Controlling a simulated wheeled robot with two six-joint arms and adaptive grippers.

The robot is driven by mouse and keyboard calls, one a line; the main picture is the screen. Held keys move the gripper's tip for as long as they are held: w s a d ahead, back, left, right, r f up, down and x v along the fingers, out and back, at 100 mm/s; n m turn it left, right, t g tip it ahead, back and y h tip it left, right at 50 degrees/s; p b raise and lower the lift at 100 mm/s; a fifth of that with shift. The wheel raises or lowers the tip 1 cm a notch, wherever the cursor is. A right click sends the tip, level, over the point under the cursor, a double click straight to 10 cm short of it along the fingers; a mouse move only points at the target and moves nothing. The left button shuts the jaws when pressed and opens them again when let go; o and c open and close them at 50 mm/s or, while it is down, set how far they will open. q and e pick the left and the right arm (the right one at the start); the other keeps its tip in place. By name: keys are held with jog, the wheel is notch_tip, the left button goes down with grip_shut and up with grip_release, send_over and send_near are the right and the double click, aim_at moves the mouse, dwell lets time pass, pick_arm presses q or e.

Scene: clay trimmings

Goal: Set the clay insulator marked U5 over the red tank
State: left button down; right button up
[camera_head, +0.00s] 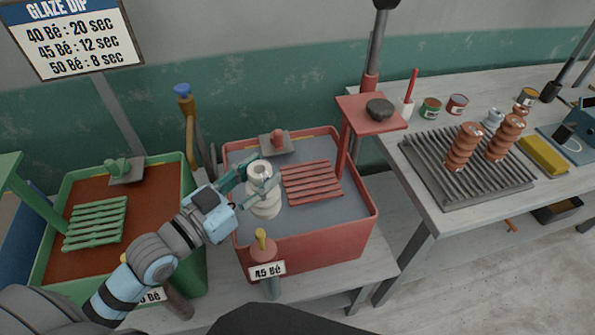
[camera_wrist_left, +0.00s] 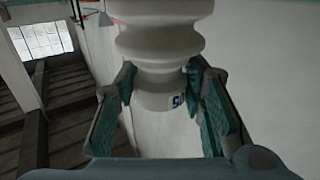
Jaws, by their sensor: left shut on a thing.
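My left gripper (camera_head: 260,184) is shut on a pale, ribbed clay insulator (camera_head: 265,208). The insulator looks upright above the left part of the red tank (camera_head: 312,254), beside the red slatted rack (camera_head: 312,182). Whether its bottom touches the grey liquid (camera_head: 345,215) cannot be told. In the left wrist view the insulator (camera_wrist_left: 160,45) stands between the two teal fingers of the gripper (camera_wrist_left: 160,95). A small blue mark on its neck looks upside down and is hard to read. My right gripper is not in view.
A green tank (camera_head: 190,240) with brown liquid and a green rack stands at the left. A red stand (camera_head: 365,119) holding a dark stone rises at the tank's right. Brown insulators (camera_head: 464,147) stand on a ribbed grey board on the right table. A tag reads 45 Bé.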

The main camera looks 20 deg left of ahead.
pick_arm(q)
jog(key=w+d+r, duration=0.2)
jog(key=w+r, duration=0.3)
jog(key=w, duration=0.5)
jog(key=w+d+r, duration=0.3)
jog(key=w+r, duration=0.1)
jog(key=w, duration=0.6)
notch_tip(320, 180, down, 19)
jog(key=b, duration=0.5)
jog(key=shift+s+f, duration=0.15)
jog(key=shift+s, duration=0.25)
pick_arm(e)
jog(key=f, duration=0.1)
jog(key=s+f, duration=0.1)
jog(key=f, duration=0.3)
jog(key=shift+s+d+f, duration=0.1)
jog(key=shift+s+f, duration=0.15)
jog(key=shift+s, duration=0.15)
pick_arm(q)
jog(key=c, duration=1)
grip_release()
jog(key=shift+c, duration=0.2)
